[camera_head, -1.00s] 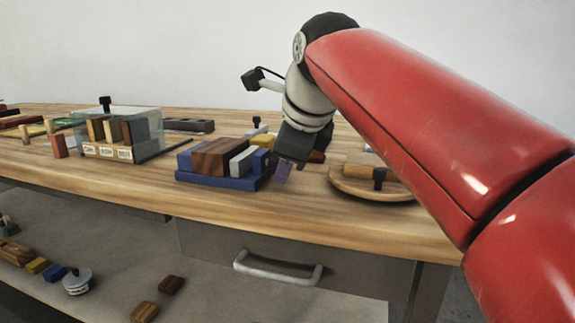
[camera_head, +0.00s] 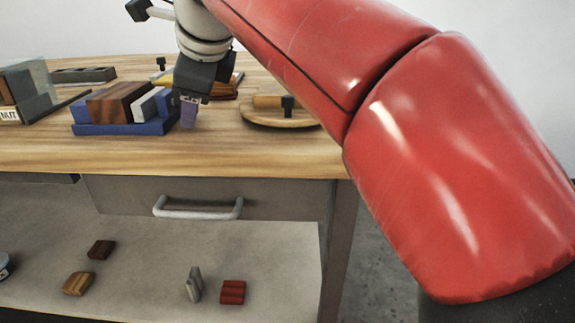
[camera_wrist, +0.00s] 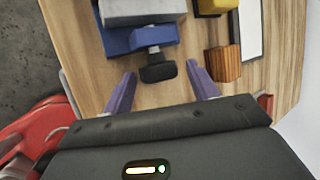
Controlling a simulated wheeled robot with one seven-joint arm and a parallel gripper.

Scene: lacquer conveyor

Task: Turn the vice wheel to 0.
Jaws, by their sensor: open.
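The blue vice (camera_head: 112,129) stands on the wooden worktop with a dark wooden block (camera_head: 117,102) and a light grey block (camera_head: 149,104) between its jaws. My gripper (camera_head: 188,113) hangs at the vice's right end, fingers down. In the wrist view the vice (camera_wrist: 118,42) is at the top, with a black wheel or knob (camera_wrist: 158,72) on a short shaft. The purple fingers of my gripper (camera_wrist: 160,70) are open, one on each side of the wheel, with visible gaps. No scale or number on the wheel is readable. The head view does not show the wheel clearly.
A round wooden board (camera_head: 283,121) with a black-fitted roller lies right of my gripper. A ribbed wooden block (camera_wrist: 222,64) is close to the right finger. A drawer handle (camera_head: 198,213) juts out below; loose blocks lie on the lower shelf.

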